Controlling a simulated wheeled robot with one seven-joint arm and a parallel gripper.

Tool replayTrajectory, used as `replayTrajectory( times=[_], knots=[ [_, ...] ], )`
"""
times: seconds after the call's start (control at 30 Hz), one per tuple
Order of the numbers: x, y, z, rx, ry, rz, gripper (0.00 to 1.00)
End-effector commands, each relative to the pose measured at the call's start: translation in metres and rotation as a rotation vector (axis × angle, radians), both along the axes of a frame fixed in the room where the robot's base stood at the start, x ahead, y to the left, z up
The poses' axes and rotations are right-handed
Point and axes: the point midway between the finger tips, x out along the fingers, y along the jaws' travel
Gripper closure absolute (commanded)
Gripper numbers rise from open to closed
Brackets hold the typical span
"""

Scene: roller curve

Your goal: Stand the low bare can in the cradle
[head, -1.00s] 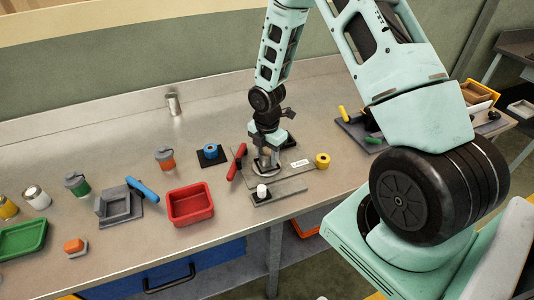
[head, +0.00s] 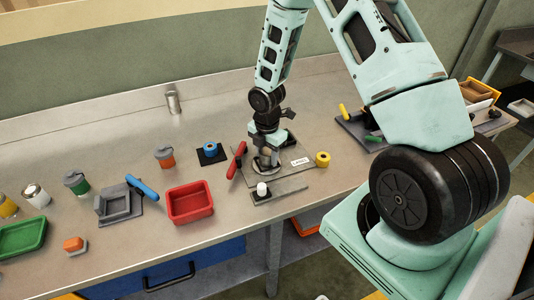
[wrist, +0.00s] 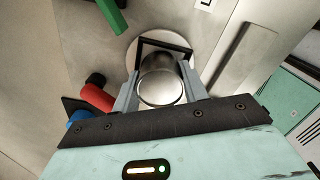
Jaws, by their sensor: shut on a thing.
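My gripper (wrist: 160,92) is shut on a bare metal can (wrist: 161,84), with one grey finger on each side of it. In the wrist view the can is in front of a black square frame on a pale round disc (wrist: 185,47), which looks like the cradle. The can hides part of the frame, so I cannot tell whether the can touches it. In the head view my gripper (head: 267,160) is over the grey fixture plate (head: 312,178) that has a red handle (head: 237,160) at its left. The can is mostly hidden there.
A white-topped peg (head: 262,189) stands on a bar in front, and a yellow roll (head: 322,159) is at the right. Another bare can (head: 172,103) stands behind.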

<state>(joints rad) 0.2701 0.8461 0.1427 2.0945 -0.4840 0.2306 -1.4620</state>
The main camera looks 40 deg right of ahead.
Motion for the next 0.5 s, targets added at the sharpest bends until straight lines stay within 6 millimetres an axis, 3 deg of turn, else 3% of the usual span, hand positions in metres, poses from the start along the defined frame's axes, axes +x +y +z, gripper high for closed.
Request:
replayTrajectory(
  times=[0.4,0.43,0.5],
  knots=[
    [0.0003,0.0,-0.0018,0.0,-0.001,0.0,0.82],
    [0.0003,0.0,-0.0018,0.0,-0.001,0.0,0.48],
    [0.0002,-0.0001,-0.0018,0.0,-0.001,0.0,0.31]
  ],
)
